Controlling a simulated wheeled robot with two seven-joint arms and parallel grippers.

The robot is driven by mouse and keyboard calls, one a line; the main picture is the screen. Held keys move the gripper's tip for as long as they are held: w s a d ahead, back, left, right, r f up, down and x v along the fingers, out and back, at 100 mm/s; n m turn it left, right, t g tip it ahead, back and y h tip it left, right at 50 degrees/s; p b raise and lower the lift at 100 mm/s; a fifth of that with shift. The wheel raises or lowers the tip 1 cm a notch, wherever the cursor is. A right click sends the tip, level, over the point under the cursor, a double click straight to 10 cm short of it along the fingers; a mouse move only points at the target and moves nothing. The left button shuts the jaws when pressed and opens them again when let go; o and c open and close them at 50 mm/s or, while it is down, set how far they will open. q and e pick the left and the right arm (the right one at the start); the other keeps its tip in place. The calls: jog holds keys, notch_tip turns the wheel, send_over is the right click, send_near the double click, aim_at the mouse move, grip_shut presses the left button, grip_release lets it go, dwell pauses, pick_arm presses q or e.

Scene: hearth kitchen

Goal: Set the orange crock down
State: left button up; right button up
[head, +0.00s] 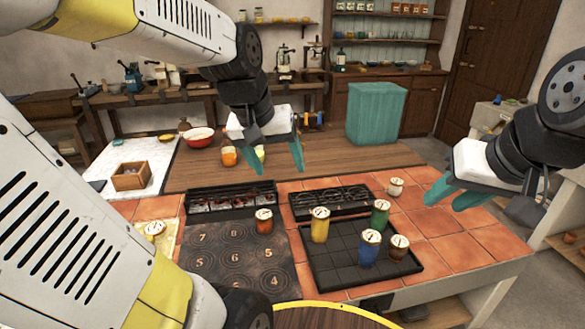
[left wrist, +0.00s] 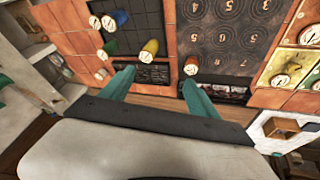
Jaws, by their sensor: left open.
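The orange crock (head: 264,220), with a pale marked lid, stands upright at the back right corner of the dark numbered mat (head: 215,280). In the left wrist view the orange crock (left wrist: 191,68) lies just beyond one fingertip, apart from it. My left gripper (head: 275,160) is open and empty, above and behind the crock, its teal fingers spread. It also shows in the left wrist view (left wrist: 156,82). My right gripper (head: 453,197) hangs at the right with its fingers apart and nothing between them.
A yellow crock (head: 320,225), green crock (head: 380,214), blue crock (head: 369,247) and brown crock (head: 399,247) stand at the black gridded tray (head: 335,277). Two dark racks (head: 215,200) (head: 345,201) lie behind. A white crock (head: 396,187) stands on open orange tiles.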

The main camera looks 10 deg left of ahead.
pick_arm(q)
jog(key=s+d+r+m+t, duration=0.1)
jog(key=s+d+m, duration=0.1)
jog(key=s, duration=0.5)
jog(key=shift+d+r+t+h, duration=0.25)
jog(key=shift+r+t+h, duration=0.05)
